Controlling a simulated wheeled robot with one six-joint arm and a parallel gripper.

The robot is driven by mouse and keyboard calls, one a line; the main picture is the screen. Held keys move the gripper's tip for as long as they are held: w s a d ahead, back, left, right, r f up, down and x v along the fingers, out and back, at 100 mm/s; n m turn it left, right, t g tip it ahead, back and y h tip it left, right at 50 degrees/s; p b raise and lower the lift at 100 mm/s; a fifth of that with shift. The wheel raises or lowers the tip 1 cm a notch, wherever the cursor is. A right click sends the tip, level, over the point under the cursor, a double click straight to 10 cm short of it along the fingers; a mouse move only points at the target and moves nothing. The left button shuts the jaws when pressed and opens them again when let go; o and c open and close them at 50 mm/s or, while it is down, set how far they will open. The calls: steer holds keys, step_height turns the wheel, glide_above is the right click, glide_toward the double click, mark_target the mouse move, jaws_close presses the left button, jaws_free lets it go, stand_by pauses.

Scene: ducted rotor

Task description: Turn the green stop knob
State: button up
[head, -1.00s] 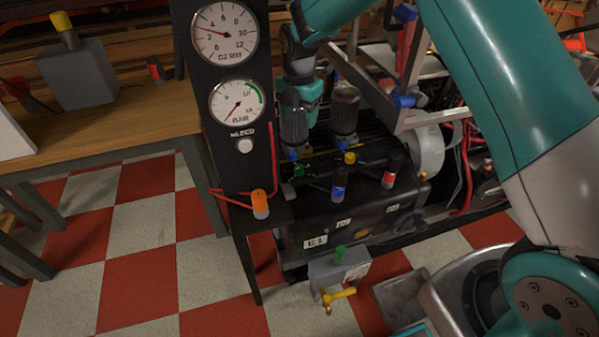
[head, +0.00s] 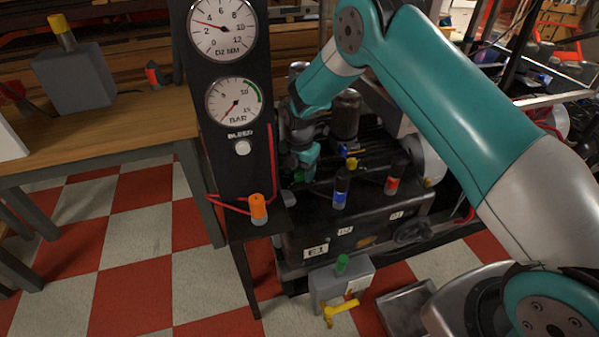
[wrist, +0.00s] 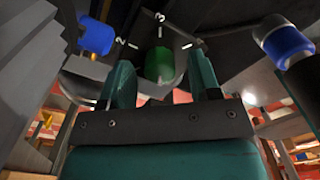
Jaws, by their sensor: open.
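In the wrist view a green knob (wrist: 160,64) sits ahead of my gripper (wrist: 162,80), between its two teal fingers. Dial marks with the numbers 2 and 3 stand around the knob. The fingers are open with gaps beside the knob, and I cannot tell whether either touches it. In the head view my gripper (head: 303,165) is low at the left end of the black machine (head: 330,225), beside the gauge panel. There it hides most of the area around this knob.
Blue (head: 341,190) and red (head: 391,180) capped knobs stand right of my gripper. An orange-capped knob (head: 258,208) is by the gauge panel (head: 228,150). A grey box (head: 335,285) with a green cap and yellow tap sits low in front. Checkered floor is free at left.

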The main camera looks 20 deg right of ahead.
steer(key=c, duration=0.9)
